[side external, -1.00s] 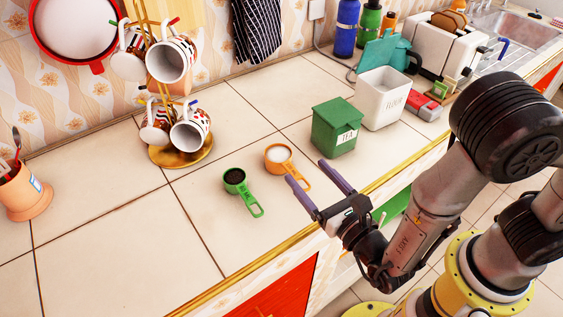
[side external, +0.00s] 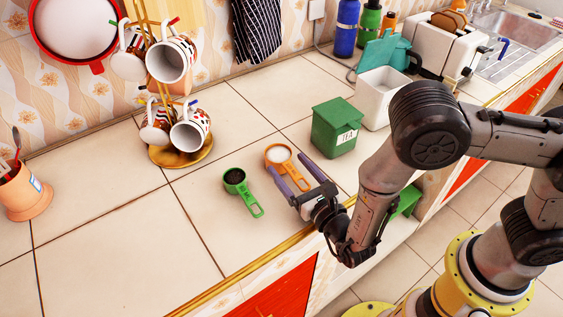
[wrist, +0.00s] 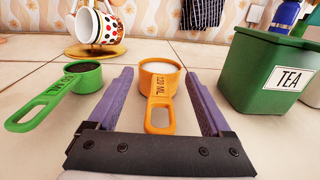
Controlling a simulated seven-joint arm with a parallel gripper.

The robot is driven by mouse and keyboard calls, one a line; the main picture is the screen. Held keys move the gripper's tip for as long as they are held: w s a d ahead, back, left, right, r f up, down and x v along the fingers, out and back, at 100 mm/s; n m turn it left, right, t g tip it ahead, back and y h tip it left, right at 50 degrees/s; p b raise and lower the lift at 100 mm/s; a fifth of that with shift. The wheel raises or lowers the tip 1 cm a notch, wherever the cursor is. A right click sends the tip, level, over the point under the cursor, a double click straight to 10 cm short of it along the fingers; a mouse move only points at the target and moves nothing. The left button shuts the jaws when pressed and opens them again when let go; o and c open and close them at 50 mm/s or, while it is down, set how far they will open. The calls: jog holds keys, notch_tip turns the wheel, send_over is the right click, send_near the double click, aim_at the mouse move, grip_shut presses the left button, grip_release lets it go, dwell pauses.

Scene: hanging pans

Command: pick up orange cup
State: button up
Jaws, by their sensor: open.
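The orange cup (side external: 278,154) is a small measuring cup with white contents and a flat handle. It sits on the tiled counter, its handle pointing toward my gripper. In the wrist view my gripper (wrist: 160,85) has one finger on each side of the cup's handle, with gaps on both sides. The cup's bowl lies at or just beyond the fingertips. In the side view the fingers and wrist partly hide the handle.
A green measuring cup (side external: 235,177) with dark contents lies close on the left. A green TEA box (side external: 333,130) stands close on the right. A mug stand (side external: 181,152) with several mugs is behind. The counter at front left is clear.

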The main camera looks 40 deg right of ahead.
jog(key=shift+w, duration=0.15)
grip_shut()
dwell(0.4)
